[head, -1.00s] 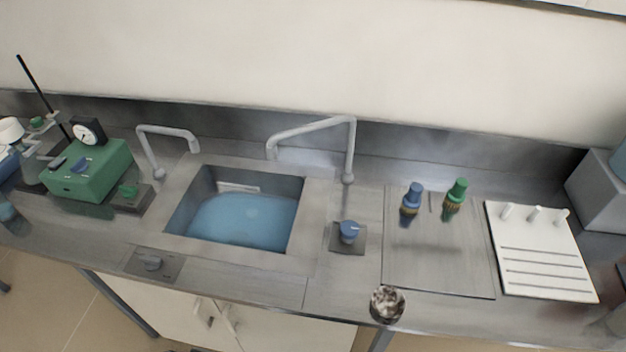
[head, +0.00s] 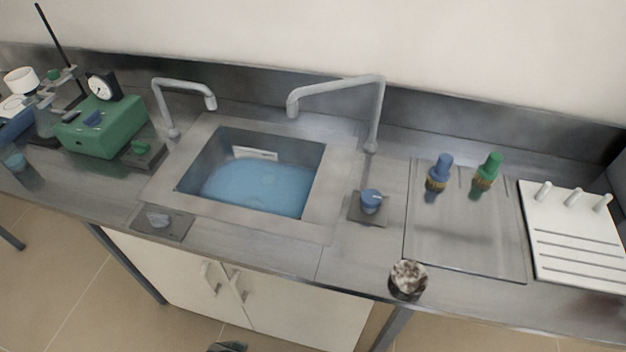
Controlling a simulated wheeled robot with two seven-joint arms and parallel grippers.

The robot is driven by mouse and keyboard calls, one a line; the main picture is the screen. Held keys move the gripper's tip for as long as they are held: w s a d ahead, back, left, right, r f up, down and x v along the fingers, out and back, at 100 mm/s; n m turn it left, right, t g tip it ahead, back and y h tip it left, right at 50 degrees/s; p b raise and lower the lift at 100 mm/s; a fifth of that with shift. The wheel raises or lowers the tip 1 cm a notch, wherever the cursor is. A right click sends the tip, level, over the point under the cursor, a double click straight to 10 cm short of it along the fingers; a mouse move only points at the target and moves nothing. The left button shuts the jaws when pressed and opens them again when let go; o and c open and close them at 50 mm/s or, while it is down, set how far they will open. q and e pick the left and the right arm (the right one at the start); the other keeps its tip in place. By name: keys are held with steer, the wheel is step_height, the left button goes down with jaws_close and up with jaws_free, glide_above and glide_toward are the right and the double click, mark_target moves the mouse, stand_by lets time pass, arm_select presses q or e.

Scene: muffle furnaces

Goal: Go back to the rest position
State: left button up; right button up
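Neither of my grippers shows clearly in the head view. A small dark shape (head: 228,347) at the bottom edge, in front of the cabinet doors, may be part of me, but I cannot tell. No gripper is seen at the sink or over the bench, and what the grippers hold, if anything, is hidden.
The steel bench holds a sink (head: 258,187) with blue water, two taps, a green device (head: 101,126) with a gauge, blue (head: 438,173) and green (head: 487,172) fittings, a white rack (head: 573,238) and a speckled round object (head: 408,279) at the front edge. Floor shows lower left.

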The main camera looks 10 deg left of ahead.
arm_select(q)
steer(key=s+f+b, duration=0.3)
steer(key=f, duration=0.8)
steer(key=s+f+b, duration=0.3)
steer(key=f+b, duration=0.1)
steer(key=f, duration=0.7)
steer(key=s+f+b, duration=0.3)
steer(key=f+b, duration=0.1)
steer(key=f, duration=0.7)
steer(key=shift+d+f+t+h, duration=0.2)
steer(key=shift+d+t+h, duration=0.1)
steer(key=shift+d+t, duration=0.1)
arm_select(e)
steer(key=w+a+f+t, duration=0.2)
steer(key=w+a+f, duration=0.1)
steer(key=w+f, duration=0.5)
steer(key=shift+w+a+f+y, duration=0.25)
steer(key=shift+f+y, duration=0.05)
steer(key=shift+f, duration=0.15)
